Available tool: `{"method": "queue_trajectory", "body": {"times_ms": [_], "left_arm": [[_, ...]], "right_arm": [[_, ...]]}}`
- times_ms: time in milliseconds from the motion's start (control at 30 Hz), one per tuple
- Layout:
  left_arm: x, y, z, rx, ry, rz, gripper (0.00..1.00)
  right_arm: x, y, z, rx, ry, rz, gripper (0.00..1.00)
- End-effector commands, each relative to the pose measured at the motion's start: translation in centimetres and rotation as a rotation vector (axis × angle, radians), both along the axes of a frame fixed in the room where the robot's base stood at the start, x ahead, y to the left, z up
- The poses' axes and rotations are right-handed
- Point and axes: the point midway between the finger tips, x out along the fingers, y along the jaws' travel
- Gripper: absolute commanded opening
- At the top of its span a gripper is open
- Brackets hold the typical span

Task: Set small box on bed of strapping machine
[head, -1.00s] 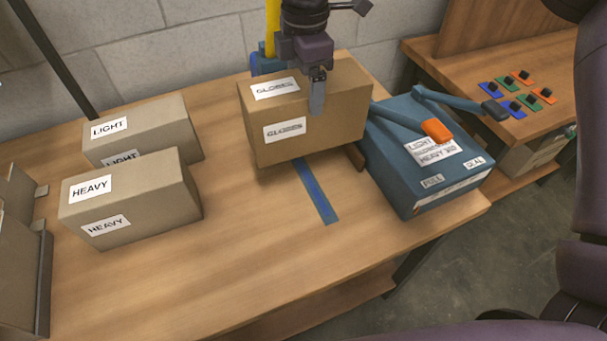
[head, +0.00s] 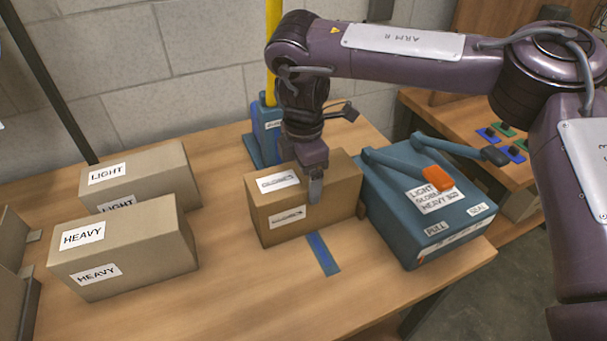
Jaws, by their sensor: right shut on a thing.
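A small brown box with two "GLOBES" labels (head: 270,205) is at the middle of the bench, over the far end of a blue strip. My right gripper (head: 316,188) comes down from above and is shut on the near upper edge of the box. The box is upright and low; I cannot tell whether its underside touches the surface. The strapping machine (head: 395,225) has a blue body with two levers, right of the box, and a blue post (head: 265,135) behind it. The bed under the box is mostly hidden. My left gripper is not in view.
A "HEAVY" box (head: 130,275) and a "LIGHT" box (head: 165,170) stand on the wooden bench (head: 240,300) at left. A blue strip (head: 322,255) runs forward from the box. The front middle of the bench is clear. A side table with coloured switches stands at right.

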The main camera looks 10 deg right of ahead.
Motion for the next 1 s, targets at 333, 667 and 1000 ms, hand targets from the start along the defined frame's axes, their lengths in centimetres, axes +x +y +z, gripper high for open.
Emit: {"method": "queue_trajectory", "body": {"times_ms": [333,667,1000], "left_arm": [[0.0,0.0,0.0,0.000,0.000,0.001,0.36],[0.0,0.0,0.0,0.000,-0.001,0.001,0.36],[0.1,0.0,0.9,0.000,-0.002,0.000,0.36]], "right_arm": [[0.0,0.0,-0.2,0.001,0.000,0.001,0.85],[0.0,0.0,-0.2,0.000,0.000,0.000,1.00],[0.1,0.1,4.8,-0.002,-0.006,0.002,1.00]]}}
